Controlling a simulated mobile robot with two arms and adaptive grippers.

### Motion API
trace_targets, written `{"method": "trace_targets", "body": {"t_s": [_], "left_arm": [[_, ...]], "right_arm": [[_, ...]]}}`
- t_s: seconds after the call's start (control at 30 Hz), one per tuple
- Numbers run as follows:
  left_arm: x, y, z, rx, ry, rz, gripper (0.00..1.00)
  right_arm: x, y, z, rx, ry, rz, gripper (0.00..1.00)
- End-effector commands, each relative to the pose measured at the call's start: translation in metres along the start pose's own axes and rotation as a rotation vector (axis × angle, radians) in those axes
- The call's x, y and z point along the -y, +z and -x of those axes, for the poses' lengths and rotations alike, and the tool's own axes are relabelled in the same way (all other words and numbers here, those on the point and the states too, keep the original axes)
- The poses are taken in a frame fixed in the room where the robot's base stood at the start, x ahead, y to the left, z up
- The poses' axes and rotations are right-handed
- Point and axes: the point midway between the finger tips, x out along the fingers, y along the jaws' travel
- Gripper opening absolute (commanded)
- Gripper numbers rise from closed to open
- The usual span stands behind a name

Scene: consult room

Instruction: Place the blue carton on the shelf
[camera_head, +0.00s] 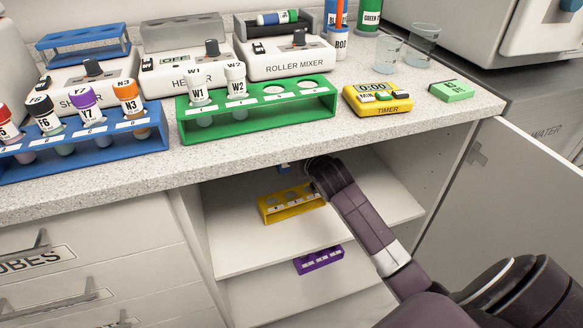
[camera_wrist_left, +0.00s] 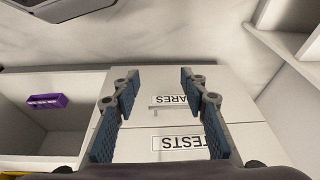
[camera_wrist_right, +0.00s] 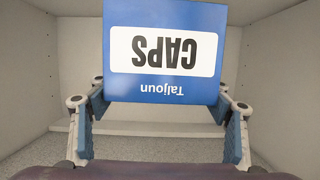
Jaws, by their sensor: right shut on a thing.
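The blue carton (camera_wrist_right: 165,25) fills the upper middle of the right wrist view, its "CAPS" label upside down. My right gripper (camera_wrist_right: 160,98) is shut on it, one finger on each side. In the head view my right arm reaches under the counter into the open cabinet, and only a small blue patch of the carton (camera_head: 284,168) shows below the counter edge. The cabinet's upper shelf (camera_head: 235,252) lies below it; whether the carton touches a surface cannot be told. My left gripper (camera_wrist_left: 160,78) is open and empty, facing labelled drawers.
A yellow rack (camera_head: 290,203) stands on the upper shelf and a purple rack (camera_head: 319,260) lower down. The open cabinet door (camera_head: 500,200) is at the right. The counter above holds a green rack (camera_head: 255,115) and a yellow timer (camera_head: 378,99). The upper shelf's right part is bare.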

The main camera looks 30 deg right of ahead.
Motion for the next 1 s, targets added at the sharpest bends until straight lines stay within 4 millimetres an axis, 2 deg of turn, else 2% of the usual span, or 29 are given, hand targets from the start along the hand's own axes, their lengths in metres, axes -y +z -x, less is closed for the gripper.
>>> {"method": "trace_targets", "body": {"t_s": [0.03,0.1,0.3,0.4,0.67,0.9,1.0], "left_arm": [[-0.001,-0.003,-0.006,-0.019,0.001,-0.001,0.4],[-0.002,-0.013,-0.011,-0.061,0.003,-0.002,0.4],[-0.008,-0.065,-0.009,-0.256,0.013,-0.009,0.4],[-0.01,-0.082,-0.007,-0.325,0.017,-0.01,0.4],[-0.013,-0.106,-0.002,-0.421,0.022,-0.012,0.4],[-0.019,-0.153,0.015,-0.627,0.034,-0.016,0.4],[-0.021,-0.167,0.023,-0.69,0.038,-0.017,0.4]], "right_arm": [[0.0,0.013,-0.003,0.003,-0.001,0.0,0.39],[0.0,0.026,-0.007,0.003,0.0,0.001,0.39],[0.0,0.043,-0.013,0.0,-0.001,0.0,0.39],[0.0,0.05,-0.015,0.0,0.0,0.0,0.39],[0.0,0.059,-0.018,-0.001,-0.001,0.001,0.39],[0.001,0.082,-0.025,0.0,-0.001,0.0,0.39],[0.001,0.087,-0.026,0.0,-0.001,0.001,0.39]]}}
